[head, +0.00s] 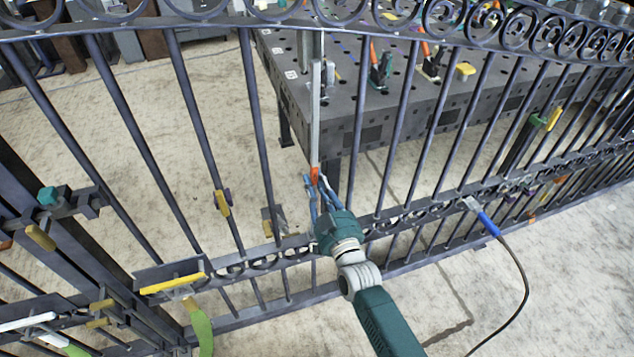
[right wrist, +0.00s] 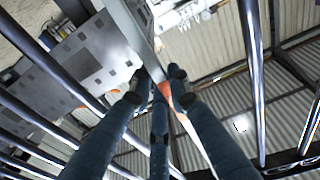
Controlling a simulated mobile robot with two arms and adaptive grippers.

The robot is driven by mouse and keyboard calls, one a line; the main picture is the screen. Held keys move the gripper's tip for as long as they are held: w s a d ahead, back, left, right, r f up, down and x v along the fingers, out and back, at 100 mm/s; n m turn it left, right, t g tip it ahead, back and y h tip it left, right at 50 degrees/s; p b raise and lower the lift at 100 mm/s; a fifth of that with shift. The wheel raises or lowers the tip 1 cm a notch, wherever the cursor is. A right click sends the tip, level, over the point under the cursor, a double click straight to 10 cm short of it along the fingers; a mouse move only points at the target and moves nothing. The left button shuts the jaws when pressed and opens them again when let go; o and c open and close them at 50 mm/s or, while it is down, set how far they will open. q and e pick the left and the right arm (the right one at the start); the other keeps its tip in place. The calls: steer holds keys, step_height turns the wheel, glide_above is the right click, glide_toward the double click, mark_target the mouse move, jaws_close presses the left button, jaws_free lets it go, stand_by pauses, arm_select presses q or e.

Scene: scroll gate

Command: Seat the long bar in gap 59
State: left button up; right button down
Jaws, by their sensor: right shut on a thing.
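The long bar (head: 315,120) is a light grey strip with an orange section near its lower end. In the head view it stands roughly upright in a wide gap between two dark uprights of the gate (head: 251,100). My right gripper (head: 315,185) is shut on the bar near its orange section. The right wrist view shows the bar (right wrist: 139,38) running between my blue fingers (right wrist: 158,90). I cannot tell whether either bar end touches the rails. No number for gap 59 is readable. My left gripper is not in view.
A dark perforated table (head: 350,105) holding tools stands behind the gate. Yellow-handled clamps, one with a yellow bar (head: 172,284), sit on the gate at left. A blue-handled tool (head: 488,223) with a black cable is at the lower rail on the right.

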steer(key=shift+w+a+f, duration=0.15)
steer(key=shift+w+f, duration=0.1)
stand_by(0.5)
steer(key=shift+w+p, duration=0.3)
steer(key=shift+w, duration=0.05)
steer(key=shift+w+a, duration=0.15)
steer(key=shift+w, duration=0.15)
stand_by(0.4)
steer(key=c, duration=1.6)
jaws_free()
steer(key=shift+w, duration=0.15)
steer(key=shift+o, duration=0.2)
steer(key=shift+f+g, duration=0.25)
steer(key=shift+g, duration=0.05)
steer(key=v, duration=1.2)
steer(key=shift+r, duration=0.2)
